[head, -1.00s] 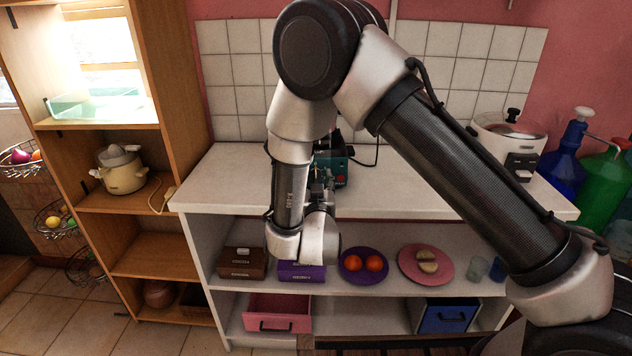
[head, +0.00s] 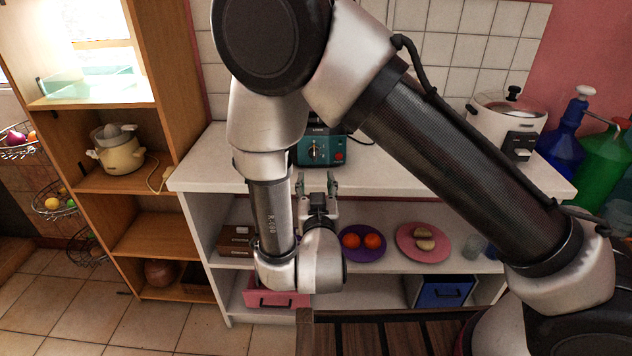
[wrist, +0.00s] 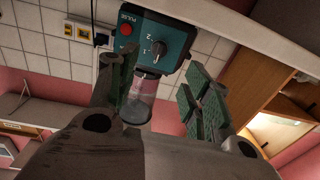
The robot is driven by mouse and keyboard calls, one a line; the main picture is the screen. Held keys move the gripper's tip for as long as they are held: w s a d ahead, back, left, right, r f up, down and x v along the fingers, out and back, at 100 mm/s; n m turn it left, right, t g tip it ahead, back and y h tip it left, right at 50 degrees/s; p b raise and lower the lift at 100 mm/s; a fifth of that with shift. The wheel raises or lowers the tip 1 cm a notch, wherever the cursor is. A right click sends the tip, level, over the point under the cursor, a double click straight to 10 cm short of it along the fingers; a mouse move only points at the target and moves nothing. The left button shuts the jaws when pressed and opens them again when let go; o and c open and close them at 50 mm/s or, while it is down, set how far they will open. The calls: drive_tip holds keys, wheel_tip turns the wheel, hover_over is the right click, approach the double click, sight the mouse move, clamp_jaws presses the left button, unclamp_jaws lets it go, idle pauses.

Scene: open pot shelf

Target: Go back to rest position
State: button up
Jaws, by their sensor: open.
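My gripper (head: 317,183) is in front of the white counter's front edge in the head view, its fingers pointing up and away. In the wrist view its two green-padded fingers (wrist: 160,100) are spread apart with nothing between them. Beyond them is a teal blender base (wrist: 155,45) with a red button and a knob, and a clear jar shows next to it. The blender base (head: 318,150) also stands on the counter in the head view, apart from my gripper. My arm hides part of the counter and shelf.
The white counter (head: 400,180) has a white cooker (head: 505,128) at right. On the shelf below are a purple plate (head: 362,255) with oranges, a pink plate (head: 423,256) and a glass (head: 474,245). A wooden shelf (head: 150,235) stands left. The tiled floor at front left is clear.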

drive_tip(key=s+a+f+n+g+y, duration=0.25)
drive_tip(key=f+g, duration=0.45)
drive_tip(key=f, duration=0.6)
drive_tip(key=s+n+g, duration=0.2)
drive_tip(key=s+g, duration=0.6)
drive_tip(key=s+d+r+m+h, duration=0.1)
drive_tip(key=s+d+r, duration=0.3)
drive_tip(key=d+r, duration=1.2)
drive_tip(key=s+d+r+m+t+h, duration=0.1)
drive_tip(key=s+d+r+m, duration=0.3)
drive_tip(key=d+r, duration=1.3)
drive_tip(key=s+d+h, duration=0.1)
drive_tip(key=d, duration=0.5)
drive_tip(key=shift+r, duration=0.25)
